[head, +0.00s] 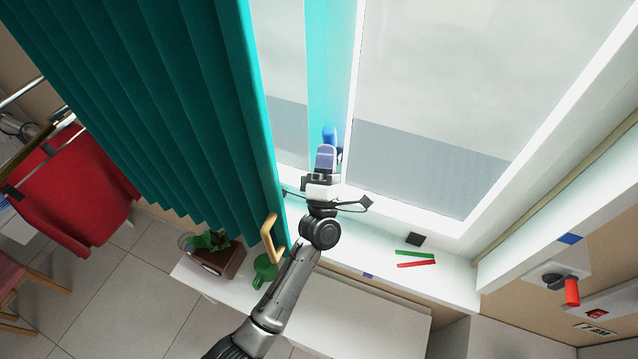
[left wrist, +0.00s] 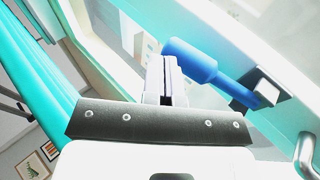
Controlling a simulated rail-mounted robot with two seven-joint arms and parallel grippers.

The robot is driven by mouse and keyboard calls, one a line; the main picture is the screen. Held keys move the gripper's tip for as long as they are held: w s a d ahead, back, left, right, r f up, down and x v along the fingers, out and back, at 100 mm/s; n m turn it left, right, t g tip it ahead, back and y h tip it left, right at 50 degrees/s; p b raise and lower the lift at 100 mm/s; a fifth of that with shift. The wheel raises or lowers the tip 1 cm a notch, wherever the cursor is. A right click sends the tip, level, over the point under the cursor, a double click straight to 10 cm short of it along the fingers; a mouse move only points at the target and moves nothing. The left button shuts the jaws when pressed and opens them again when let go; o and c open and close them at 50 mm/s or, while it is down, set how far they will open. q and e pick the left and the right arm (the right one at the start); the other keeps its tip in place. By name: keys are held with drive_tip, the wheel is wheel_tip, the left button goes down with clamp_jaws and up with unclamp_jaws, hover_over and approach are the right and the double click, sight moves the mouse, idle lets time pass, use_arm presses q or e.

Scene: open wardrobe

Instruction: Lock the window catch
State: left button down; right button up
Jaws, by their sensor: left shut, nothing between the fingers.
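The window catch has a blue handle (head: 330,134) on the window's teal upright frame, mostly behind my gripper in the head view. In the left wrist view the blue handle (left wrist: 198,62) lies slanted, its thick end at upper left. Its thin end meets a dark plate with a white block (left wrist: 268,92). My left gripper (head: 326,152) is shut and empty, pointing at the window just in front of the handle. In the left wrist view its closed fingertips (left wrist: 168,65) are beside the handle's thick end; I cannot tell whether they touch. My right gripper is not in view.
A teal curtain (head: 150,90) hangs left of my arm. The white sill (head: 450,275) bears a green strip (head: 415,254), a red strip (head: 416,265) and a black block (head: 415,239). A red handle (head: 572,291) sticks out at the right. A potted plant (head: 212,250) stands lower left.

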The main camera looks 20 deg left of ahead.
use_arm(q)
drive_tip(key=s+d+f+b, duration=0.1)
drive_tip(key=s, duration=0.5)
drive_tip(key=s+d+f+b, duration=0.2)
drive_tip(key=s, duration=0.4)
drive_tip(key=shift+s, duration=0.1)
